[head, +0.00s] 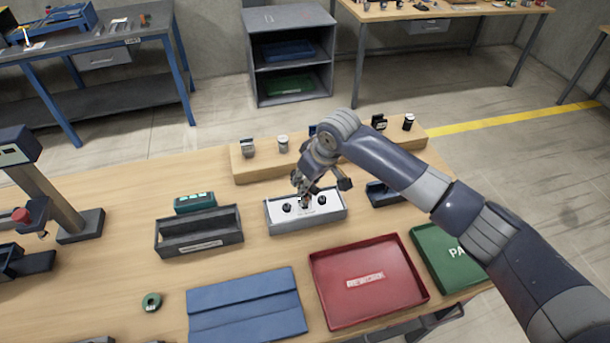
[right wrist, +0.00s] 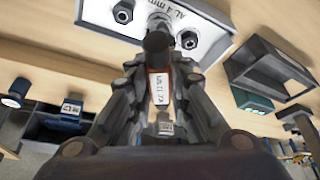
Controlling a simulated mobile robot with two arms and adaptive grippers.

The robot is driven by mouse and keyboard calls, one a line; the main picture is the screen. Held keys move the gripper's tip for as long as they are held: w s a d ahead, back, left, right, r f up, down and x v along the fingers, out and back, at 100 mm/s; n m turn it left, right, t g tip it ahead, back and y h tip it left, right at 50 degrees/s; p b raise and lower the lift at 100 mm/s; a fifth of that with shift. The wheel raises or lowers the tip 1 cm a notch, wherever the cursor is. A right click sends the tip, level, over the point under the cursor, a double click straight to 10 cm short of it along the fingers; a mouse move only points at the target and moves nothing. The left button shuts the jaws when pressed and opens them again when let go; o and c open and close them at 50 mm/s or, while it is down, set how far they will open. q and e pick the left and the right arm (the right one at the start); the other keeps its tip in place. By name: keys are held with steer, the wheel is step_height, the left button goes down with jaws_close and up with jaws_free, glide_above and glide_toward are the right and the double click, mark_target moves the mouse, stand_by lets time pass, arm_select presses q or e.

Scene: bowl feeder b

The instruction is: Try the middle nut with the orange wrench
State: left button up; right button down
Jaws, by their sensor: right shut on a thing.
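The grey nut block (head: 335,213) with a white top stands near the table's middle. Its left nut (head: 287,208) and right nut (head: 322,200) show in the head view; the middle nut is hidden under my tool and gripper. My right gripper (head: 305,190) points down over the block's middle and is shut on a wrench. In the right wrist view the wrench (right wrist: 158,88) has an orange-edged white label and a dark end (right wrist: 156,42) over the middle of the white plate (right wrist: 212,35). Contact with the nut cannot be told. My left gripper is not in view.
A wooden rack (head: 265,165) with small tools stands behind the block. A grey tray (head: 200,232) is left, a red rework tray (head: 330,310) in front, and a green tray (head: 430,255) right. A blue mat (head: 245,305) and green ring (head: 151,301) lie front left.

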steer(key=shift+r, duration=0.1)
stand_by(0.6)
steer(key=shift+p, duration=0.5)
steer(key=shift+p, duration=0.35)
steer(key=shift+f+b, duration=0.35)
steer(key=shift+f, duration=0.7)
stand_by(0.9)
stand_by(0.3)
steer(key=shift+s+r+m+p, duration=0.1)
steer(key=shift+m+p, duration=0.5)
steer(key=shift+p, duration=0.4)
steer(key=shift+m+t+h+p, duration=0.3)
steer(key=shift+m+h+p, duration=0.1)
steer(key=shift+m+p, duration=0.1)
